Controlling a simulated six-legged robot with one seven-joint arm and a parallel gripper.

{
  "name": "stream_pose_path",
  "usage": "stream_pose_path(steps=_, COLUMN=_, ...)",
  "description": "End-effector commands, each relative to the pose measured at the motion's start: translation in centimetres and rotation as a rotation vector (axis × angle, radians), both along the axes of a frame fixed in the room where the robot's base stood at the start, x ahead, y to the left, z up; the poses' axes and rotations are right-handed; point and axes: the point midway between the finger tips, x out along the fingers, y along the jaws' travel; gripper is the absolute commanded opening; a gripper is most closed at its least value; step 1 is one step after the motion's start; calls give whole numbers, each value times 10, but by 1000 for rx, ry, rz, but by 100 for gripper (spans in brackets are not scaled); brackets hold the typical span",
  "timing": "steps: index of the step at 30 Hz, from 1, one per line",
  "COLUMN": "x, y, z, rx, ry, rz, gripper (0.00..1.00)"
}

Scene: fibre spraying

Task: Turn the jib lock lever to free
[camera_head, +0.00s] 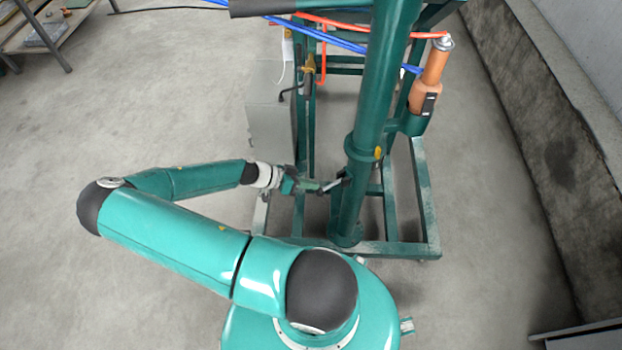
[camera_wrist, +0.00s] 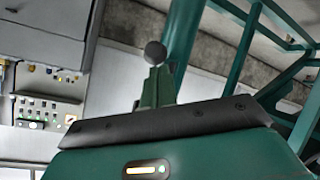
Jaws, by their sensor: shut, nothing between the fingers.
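The jib lock lever shows in the wrist view as a grey ball knob (camera_wrist: 155,52) just beyond my fingertips. My gripper (camera_head: 318,187) reaches in from the left, close beside the lever. In the wrist view my gripper (camera_wrist: 158,75) is shut, with its fingers together below the knob. I cannot tell whether the fingertips touch the lever. The lever's pivot and any lock marks are hidden or too small to read.
A grey cabinet (camera_head: 270,115) stands left of the column, and a control panel (camera_wrist: 45,112) shows in the wrist view. The green base frame (camera_head: 428,195) surrounds the column foot. Red and blue hoses (camera_head: 335,40) cross above. A concrete wall (camera_head: 545,140) is at right; open floor lies left.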

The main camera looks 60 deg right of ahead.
Motion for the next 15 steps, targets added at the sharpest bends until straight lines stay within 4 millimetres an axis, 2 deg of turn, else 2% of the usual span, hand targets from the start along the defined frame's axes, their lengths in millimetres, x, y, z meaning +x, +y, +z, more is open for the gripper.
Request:
stream_pose_path(steps=6, x=0, y=0, z=-18, rx=-133, ry=91, rz=4, gripper=0)
stream_pose_path(steps=15, x=-1, y=-1, z=-36, rx=-122, ry=80, rz=-2, gripper=0)
